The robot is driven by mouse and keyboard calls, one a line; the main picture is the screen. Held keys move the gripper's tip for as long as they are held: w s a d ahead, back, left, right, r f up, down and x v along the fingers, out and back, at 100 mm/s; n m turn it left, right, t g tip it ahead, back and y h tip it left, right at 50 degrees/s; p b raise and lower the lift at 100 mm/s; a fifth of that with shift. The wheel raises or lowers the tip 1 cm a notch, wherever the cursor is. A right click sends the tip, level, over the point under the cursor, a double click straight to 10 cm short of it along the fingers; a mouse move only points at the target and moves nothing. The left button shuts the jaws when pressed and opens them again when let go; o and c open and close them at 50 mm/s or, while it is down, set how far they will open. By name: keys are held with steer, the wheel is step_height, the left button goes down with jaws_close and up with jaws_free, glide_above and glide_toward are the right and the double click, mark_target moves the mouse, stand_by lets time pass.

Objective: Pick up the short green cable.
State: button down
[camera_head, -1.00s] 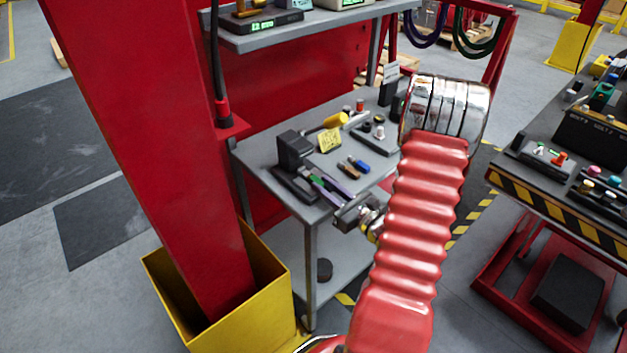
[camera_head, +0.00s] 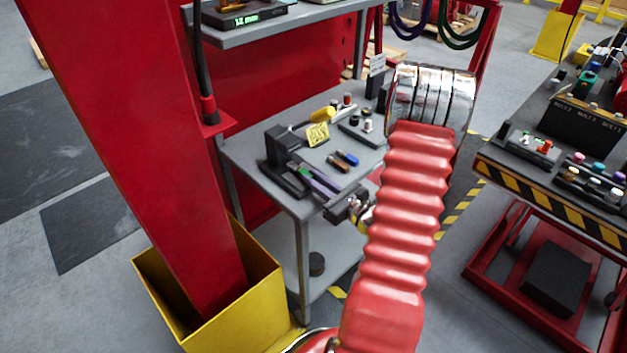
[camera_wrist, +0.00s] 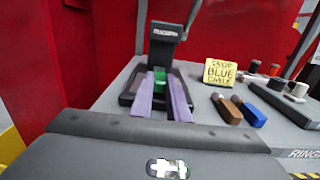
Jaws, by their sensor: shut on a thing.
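My gripper (camera_head: 308,172) reaches in over the near corner of the grey workbench (camera_head: 262,178), its two purple fingers pointing at a black device (camera_head: 284,142). In the wrist view the fingers (camera_wrist: 161,98) are close together and shut on the short green cable (camera_wrist: 160,105). The cable also shows as a thin green strip in the head view (camera_head: 304,169). The black device stands just beyond on its flat base (camera_wrist: 128,98), and the cable is low over this base. I cannot tell whether it touches the base. The fingers hide part of the cable.
A yellow note (camera_wrist: 219,72) with "BLUE CABLE" stands right of the device. Brown (camera_wrist: 228,109) and blue (camera_wrist: 252,114) pieces lie nearer. A red post (camera_head: 140,150) in a yellow guard (camera_head: 215,295) stands left. A second bench (camera_head: 540,185) is at right.

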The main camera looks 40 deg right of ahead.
steer(key=shift+r, duration=1.5)
steer(key=s, duration=1.8)
steer(key=shift+d, duration=0.25)
